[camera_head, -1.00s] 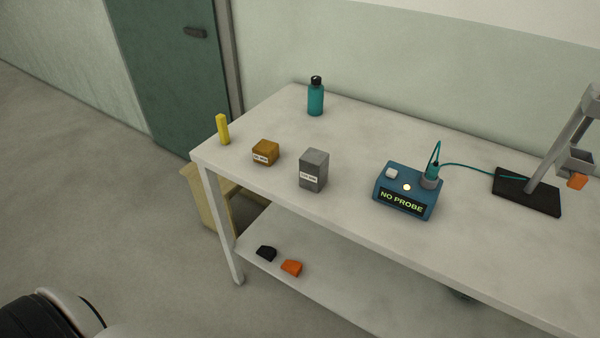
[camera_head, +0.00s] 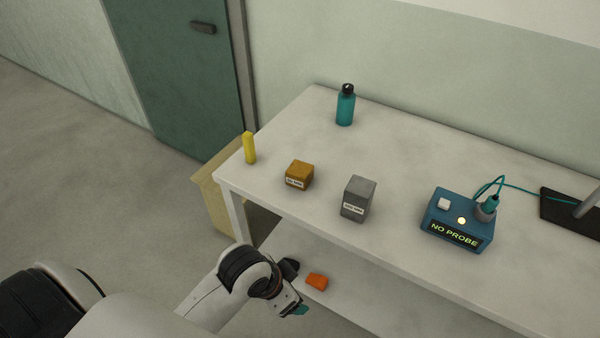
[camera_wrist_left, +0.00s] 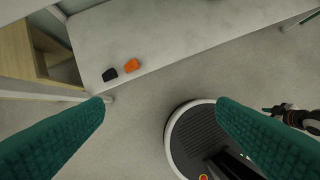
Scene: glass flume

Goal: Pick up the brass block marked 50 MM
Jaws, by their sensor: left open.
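The brass block (camera_head: 299,175) is a small golden-brown cube with a white label on its front, too small to read surely. It stands near the left end of the table top. A taller grey block (camera_head: 358,198) with a label stands to its right. My left gripper (camera_head: 298,309) is low in front of the table, below and nearer than the brass block, and apart from it. In the left wrist view its two teal fingers (camera_wrist_left: 160,130) are wide apart with nothing between them.
A yellow piece (camera_head: 249,148), a teal bottle (camera_head: 345,107) and a blue box reading NO PROBE (camera_head: 457,218) stand on the table (camera_head: 290,125). An orange piece (camera_head: 316,282) and a black piece (camera_wrist_left: 109,75) lie on the lower shelf. A wooden box (camera_head: 222,195) stands left of the table.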

